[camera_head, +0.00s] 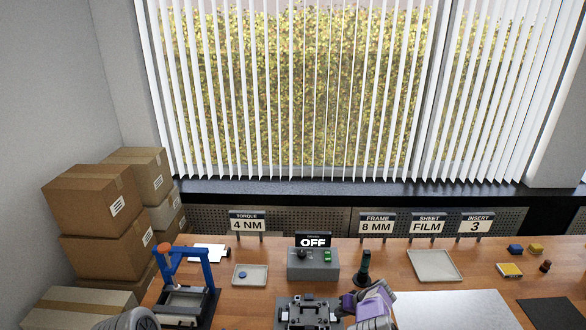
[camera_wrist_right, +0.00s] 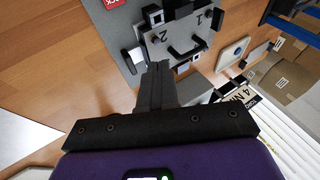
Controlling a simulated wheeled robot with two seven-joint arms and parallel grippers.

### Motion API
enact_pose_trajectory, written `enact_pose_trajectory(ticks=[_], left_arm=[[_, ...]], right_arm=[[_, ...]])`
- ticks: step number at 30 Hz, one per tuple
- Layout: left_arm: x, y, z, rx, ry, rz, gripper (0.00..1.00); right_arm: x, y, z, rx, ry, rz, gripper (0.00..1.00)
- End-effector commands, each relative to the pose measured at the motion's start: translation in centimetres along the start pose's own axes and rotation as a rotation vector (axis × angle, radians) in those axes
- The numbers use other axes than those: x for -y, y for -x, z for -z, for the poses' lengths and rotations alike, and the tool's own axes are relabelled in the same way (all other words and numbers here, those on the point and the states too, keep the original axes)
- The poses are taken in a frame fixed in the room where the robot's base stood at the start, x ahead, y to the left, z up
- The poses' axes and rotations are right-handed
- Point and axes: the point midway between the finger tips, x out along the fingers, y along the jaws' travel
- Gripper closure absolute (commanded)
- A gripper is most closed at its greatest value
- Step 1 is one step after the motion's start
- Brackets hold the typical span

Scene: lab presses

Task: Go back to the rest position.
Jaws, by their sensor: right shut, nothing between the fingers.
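My right gripper (camera_head: 352,302) is at the bottom centre of the head view, just right of the grey fixture (camera_head: 296,312). In the right wrist view its dark fingers (camera_wrist_right: 157,84) are together with nothing between them. Beyond the fingertips there is the fixture's plate (camera_wrist_right: 176,42), marked 1 and 2, with black handles; I cannot tell whether the fingers touch it. A grey rounded part of my left arm shows at the bottom left of the head view. My left gripper is not in view.
A control box (camera_head: 313,263) reading OFF and a dark upright tool (camera_head: 365,268) stand behind the fixture. A blue-framed press (camera_head: 186,282) is at left, with stacked cartons (camera_head: 95,205) beyond. A tray (camera_head: 434,265) and small blocks (camera_head: 515,249) lie at right.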

Motion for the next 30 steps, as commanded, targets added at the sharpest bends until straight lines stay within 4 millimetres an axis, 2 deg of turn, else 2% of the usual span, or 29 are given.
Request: enact_pose_trajectory(ticks=[3, 8, 11, 14, 15, 19, 23, 24, 30], left_arm=[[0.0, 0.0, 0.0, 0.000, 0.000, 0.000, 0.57], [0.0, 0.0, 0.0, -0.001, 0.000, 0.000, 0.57], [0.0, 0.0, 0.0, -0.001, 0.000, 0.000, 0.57], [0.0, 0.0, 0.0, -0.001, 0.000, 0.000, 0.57], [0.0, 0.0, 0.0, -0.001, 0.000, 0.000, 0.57], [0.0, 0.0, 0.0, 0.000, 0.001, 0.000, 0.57], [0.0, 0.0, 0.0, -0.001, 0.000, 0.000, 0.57], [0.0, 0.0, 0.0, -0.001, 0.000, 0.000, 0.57], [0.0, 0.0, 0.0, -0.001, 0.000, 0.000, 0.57]], right_arm=[[-1.7, -0.6, -1.7, -0.119, -0.066, 0.089, 1.00], [-3.8, -1.3, -5.2, -0.272, -0.153, 0.102, 1.00], [-4.8, -1.7, -8.4, -0.319, -0.210, 0.056, 1.00], [-5.1, -1.9, -12.7, -0.315, -0.259, -0.011, 1.00], [-5.1, -2.0, -14.6, -0.299, -0.275, -0.041, 1.00], [-3.8, -1.6, -21.7, -0.190, -0.305, -0.123, 1.00], [-1.3, -0.4, -28.7, -0.036, -0.299, -0.166, 1.00], [-0.4, 0.2, -30.7, 0.016, -0.292, -0.171, 1.00], [4.3, 4.1, -39.8, 0.267, -0.226, -0.148, 1.00]])
